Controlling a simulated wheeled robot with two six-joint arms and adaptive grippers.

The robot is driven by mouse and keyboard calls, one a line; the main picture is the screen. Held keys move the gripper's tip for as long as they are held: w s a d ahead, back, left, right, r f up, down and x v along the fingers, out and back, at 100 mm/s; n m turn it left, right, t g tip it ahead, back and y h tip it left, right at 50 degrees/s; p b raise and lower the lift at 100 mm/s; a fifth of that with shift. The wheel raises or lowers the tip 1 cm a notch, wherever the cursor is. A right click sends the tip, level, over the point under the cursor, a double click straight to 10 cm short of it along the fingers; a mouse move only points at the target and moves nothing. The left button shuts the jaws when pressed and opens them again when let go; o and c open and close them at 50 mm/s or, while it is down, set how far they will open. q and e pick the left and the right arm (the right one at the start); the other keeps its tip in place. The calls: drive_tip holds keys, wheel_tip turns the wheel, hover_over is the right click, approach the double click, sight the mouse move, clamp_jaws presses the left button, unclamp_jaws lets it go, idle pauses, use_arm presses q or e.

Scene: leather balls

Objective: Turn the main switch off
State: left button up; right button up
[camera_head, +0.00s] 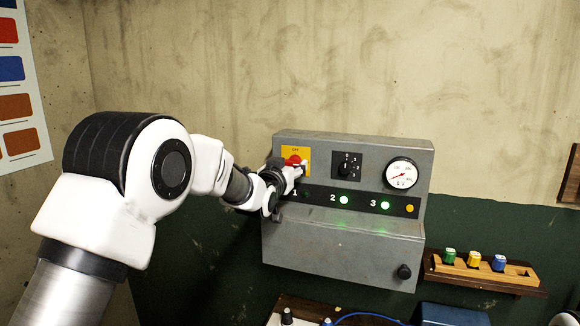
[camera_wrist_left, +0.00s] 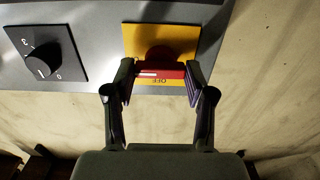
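The main switch (camera_wrist_left: 160,73) is a red handle on a yellow plate, at the upper left of the grey control box (camera_head: 340,250) in the head view. The word OFF shows on the yellow plate (camera_head: 295,151), upside down in the wrist view. In the wrist view the red handle lies crosswise between the two fingertips of my left gripper (camera_wrist_left: 160,82). The fingers meet its two ends with no clear gap, so the gripper looks shut on it. In the head view my left gripper partly hides the switch. My right gripper is not in view.
A black rotary knob (camera_head: 347,166) and a round gauge (camera_head: 401,174) sit right of the switch. Green lamps (camera_head: 344,200) and an amber lamp (camera_head: 410,208) line the strip below. A wooden rack (camera_head: 520,281) with coloured pieces hangs at right.

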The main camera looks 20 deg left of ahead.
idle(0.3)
use_arm(q)
drive_tip(key=n+b, duration=0.5)
drive_tip(key=n, duration=0.7)
drive_tip(key=shift+f+n+b, duration=0.1)
drive_tip(key=shift+n+b, duration=0.2)
drive_tip(key=shift+b, duration=0.05)
drive_tip(key=n, duration=0.5)
drive_tip(key=shift+n, duration=0.3)
drive_tip(key=o, duration=1.2)
drive_tip(key=shift+c, duration=0.2)
